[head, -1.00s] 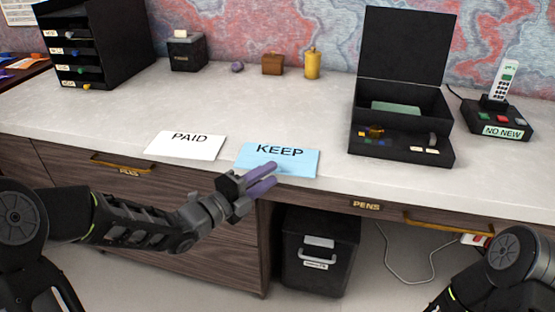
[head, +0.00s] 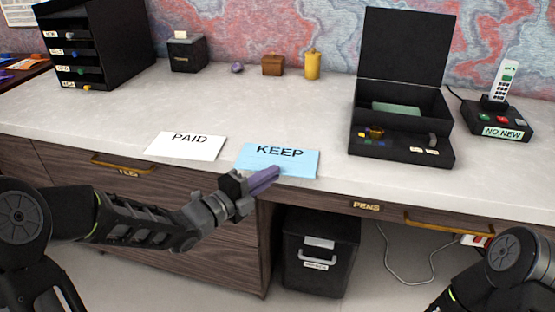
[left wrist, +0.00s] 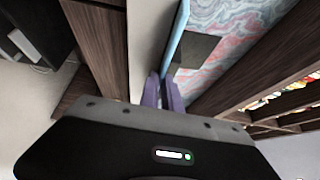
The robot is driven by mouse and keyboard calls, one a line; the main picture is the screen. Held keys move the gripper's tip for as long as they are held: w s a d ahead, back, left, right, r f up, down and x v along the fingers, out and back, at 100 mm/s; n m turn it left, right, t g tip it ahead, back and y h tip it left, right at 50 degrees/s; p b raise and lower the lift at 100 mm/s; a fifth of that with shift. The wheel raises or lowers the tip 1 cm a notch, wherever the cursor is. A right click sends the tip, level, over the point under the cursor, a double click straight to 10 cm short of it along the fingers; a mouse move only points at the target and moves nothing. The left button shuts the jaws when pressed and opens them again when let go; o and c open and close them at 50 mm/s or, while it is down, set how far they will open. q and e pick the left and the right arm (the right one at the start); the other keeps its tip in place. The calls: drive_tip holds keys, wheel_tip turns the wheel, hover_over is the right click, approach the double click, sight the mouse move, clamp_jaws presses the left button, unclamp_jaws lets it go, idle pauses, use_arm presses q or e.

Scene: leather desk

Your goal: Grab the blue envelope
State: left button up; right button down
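The blue envelope (head: 287,157), marked KEEP, lies on the desk at its front edge, right of a white envelope (head: 185,146) marked PAID. My left gripper (head: 274,174) is at the near edge of the blue envelope with its purple fingers together. In the left wrist view the blue envelope (left wrist: 176,38) shows nearly edge-on, and its edge runs in between the fingertips (left wrist: 164,80). The gripper is shut on that edge; the fingers hide the pinched part. My right gripper is out of view.
A black open box (head: 400,154) stands right of the envelopes, with a phone (head: 500,90) beyond it. A black drawer organiser (head: 110,50) is at the back left. The drawer handle (head: 448,226) sticks out below the desk edge.

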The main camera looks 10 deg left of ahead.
use_arm(q)
clamp_jaws()
drive_tip(key=shift+r, duration=0.1)
wheel_tip(320, 180, up, 10)
drive_tip(key=p, duration=0.2)
idle(0.4)
idle(0.5)
